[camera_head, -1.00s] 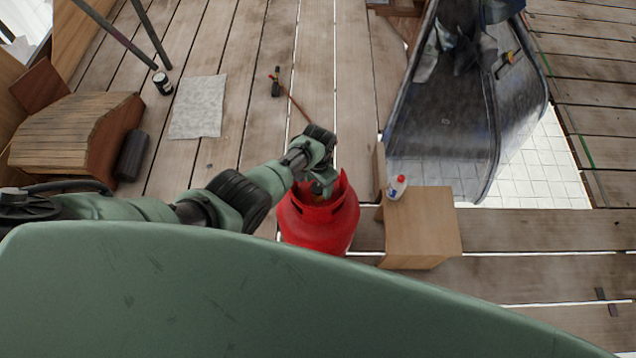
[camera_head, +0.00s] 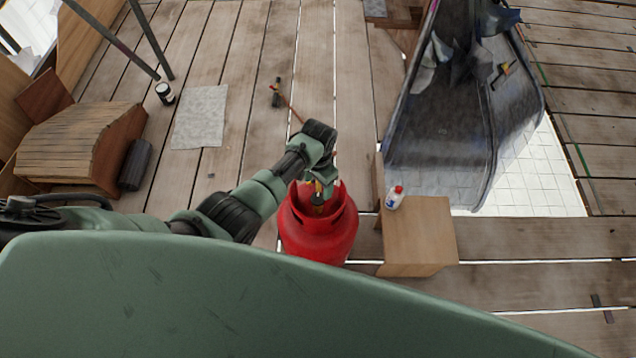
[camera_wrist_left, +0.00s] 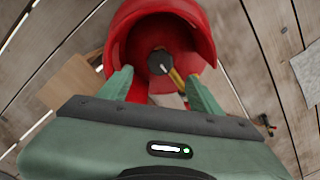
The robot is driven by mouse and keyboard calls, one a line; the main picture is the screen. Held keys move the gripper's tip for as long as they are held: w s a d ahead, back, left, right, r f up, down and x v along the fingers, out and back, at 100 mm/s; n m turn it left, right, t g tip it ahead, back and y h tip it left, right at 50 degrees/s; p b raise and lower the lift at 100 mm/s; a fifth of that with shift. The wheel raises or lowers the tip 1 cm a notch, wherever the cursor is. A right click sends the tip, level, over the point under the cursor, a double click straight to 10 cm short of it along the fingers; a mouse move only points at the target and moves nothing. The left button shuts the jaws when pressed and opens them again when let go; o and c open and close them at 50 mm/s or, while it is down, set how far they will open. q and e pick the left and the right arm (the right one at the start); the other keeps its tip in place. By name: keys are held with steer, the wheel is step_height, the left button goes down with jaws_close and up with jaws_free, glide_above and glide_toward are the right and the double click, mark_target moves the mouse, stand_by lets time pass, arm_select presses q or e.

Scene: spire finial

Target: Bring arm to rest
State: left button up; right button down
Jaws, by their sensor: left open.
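My left arm comes in from the left in the head view. Its gripper (camera_head: 322,190) is over the top of a red gas cylinder (camera_head: 318,232), at the opening of its collar. In the left wrist view the left gripper (camera_wrist_left: 160,90) has its two green fingers apart. The cylinder (camera_wrist_left: 205,35) is beyond them, with a dark round valve knob (camera_wrist_left: 160,62) and a yellow part inside the collar. Nothing is clasped between the fingers. I cannot tell whether a finger touches the collar. My right gripper is not in view.
A wooden box (camera_head: 418,235) with a small white, red-capped bottle (camera_head: 395,197) stands right of the cylinder. A large dark curved sheet-metal piece (camera_head: 440,140) lies beyond it. A grey cloth (camera_head: 200,116) and a slatted wooden block (camera_head: 80,140) are at left. Planks between are mostly clear.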

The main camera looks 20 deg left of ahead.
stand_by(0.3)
arm_select(q)
steer(key=shift+s, duration=0.35)
steer(key=s+a+r+n+t, duration=0.2)
steer(key=s+a+r, duration=0.1)
steer(key=s+r, duration=0.75)
steer(key=s+a+r+n+t, duration=0.25)
steer(key=s+r, duration=0.55)
steer(key=s, duration=0.5)
step_height(320, 180, down, 28)
steer(key=s+g, duration=0.3)
steer(key=s+a+f, duration=0.3)
steer(key=s+f, duration=1)
steer(key=s, duration=0.2)
steer(key=shift+s+f+m, duration=0.3)
steer(key=shift+f+m, duration=0.1)
steer(key=shift+m, duration=0.05)
